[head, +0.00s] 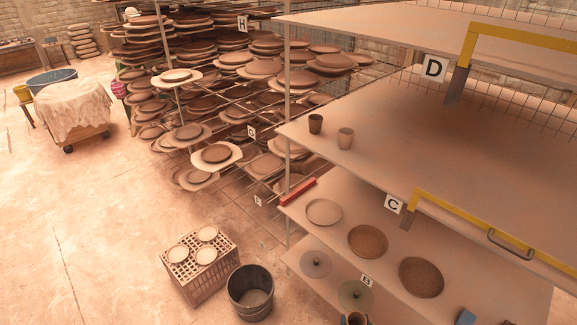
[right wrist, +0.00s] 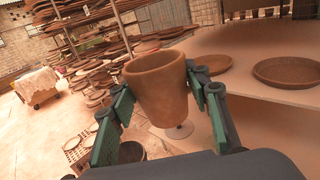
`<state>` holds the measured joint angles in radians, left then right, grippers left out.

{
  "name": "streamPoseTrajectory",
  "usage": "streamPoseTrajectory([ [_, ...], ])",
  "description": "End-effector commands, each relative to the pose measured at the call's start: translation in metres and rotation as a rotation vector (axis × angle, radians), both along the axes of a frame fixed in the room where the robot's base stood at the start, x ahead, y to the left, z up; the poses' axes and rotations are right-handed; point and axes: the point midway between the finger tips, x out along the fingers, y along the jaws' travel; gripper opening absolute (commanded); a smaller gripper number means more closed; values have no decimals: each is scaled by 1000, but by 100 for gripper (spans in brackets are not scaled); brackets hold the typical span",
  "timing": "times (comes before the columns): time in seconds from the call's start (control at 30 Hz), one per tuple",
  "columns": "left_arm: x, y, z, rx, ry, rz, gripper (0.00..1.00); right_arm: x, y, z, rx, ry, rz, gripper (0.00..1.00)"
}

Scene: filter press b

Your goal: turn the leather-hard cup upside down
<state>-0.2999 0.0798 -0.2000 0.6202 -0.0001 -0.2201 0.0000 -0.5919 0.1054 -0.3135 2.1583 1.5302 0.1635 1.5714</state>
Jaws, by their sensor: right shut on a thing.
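A brown leather-hard cup (right wrist: 162,102) is held between the two green-and-black fingers of my right gripper (right wrist: 160,82) in the right wrist view. The fingers press on its sides just below the rim. The cup is upright, with its wide mouth at the top and its narrower base below. In the head view the cup (head: 356,318) shows only in part at the bottom edge, its open mouth facing up. Its lower part is cut off there. My left gripper is not in view.
A shelf rack stands at the right. One board (head: 400,165) carries a dark cup (head: 316,123) and a paler cup (head: 345,138), with free room around them. A lower board carries several plates (head: 367,241). A bucket (head: 250,292) and a crate (head: 200,280) stand on the floor.

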Motion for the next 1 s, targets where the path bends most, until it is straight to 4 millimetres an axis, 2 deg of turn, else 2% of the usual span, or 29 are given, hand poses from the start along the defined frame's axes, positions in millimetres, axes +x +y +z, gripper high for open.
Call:
streamPoseTrajectory([
  [0.23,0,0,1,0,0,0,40,0,0,0,-30,1,1,18],
  [0.5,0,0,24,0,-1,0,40,0,1,2,-475,6,2,18],
  [0.83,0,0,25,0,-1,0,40,0,0,0,-546,6,1,18],
  [1.0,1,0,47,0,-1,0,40,0,1,4,-847,9,1,18],
])
